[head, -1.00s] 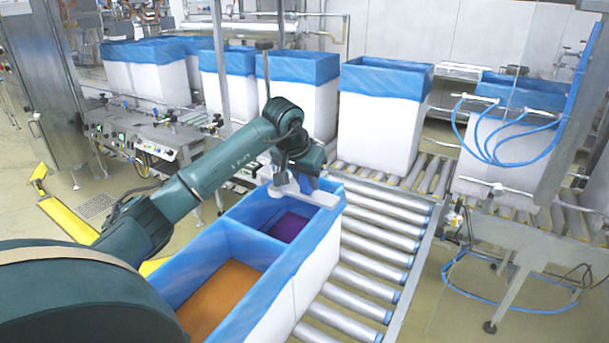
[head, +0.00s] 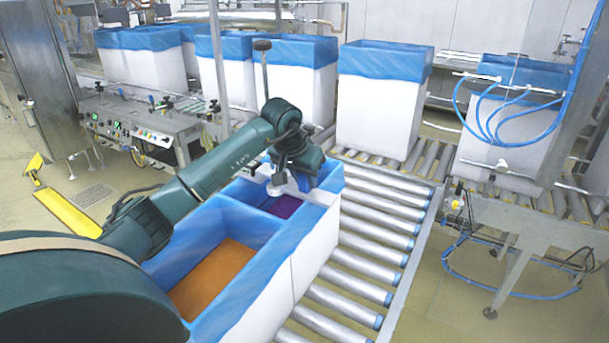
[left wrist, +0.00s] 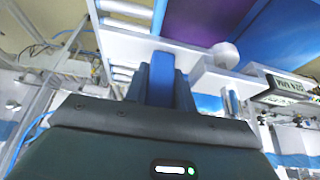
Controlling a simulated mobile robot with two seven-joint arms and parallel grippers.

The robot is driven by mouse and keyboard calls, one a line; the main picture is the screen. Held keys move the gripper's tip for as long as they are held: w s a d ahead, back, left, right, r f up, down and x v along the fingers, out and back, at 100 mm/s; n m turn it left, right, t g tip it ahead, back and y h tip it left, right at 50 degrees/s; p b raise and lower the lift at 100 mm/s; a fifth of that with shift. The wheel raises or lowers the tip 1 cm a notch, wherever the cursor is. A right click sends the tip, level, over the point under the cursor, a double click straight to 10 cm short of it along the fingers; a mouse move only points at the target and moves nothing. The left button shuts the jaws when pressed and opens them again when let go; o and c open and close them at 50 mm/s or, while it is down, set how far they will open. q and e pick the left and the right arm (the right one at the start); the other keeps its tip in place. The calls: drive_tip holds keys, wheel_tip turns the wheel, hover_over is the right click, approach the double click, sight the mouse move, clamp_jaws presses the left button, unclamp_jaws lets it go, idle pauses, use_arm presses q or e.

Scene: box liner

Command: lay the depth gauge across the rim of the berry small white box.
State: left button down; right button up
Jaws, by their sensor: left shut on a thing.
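My left gripper (head: 298,184) is shut on the depth gauge, a pale bar with a round white knob. That box has a blue liner and purple contents (head: 284,207), partly hidden by the gripper. In the left wrist view the gauge (left wrist: 205,76) crosses in front of my blue fingers (left wrist: 160,75), with purple behind it. I cannot tell whether the bar touches the rim. My right gripper is not in view.
A joined blue-lined box with orange-brown contents (head: 212,280) stands nearer to me. A roller conveyor (head: 372,238) runs along the right. Several tall blue-lined white boxes (head: 380,110) stand behind. A control panel (head: 145,132) is at the left.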

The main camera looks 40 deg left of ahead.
use_arm(q)
drive_tip(key=shift+r, duration=0.15)
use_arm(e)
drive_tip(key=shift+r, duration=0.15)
use_arm(q)
drive_tip(key=c, duration=1.4)
unclamp_jaws()
drive_tip(key=o, duration=0.3)
drive_tip(key=b+v, duration=0.1)
drive_tip(key=v, duration=1.2)
drive_tip(key=shift+s, duration=0.1)
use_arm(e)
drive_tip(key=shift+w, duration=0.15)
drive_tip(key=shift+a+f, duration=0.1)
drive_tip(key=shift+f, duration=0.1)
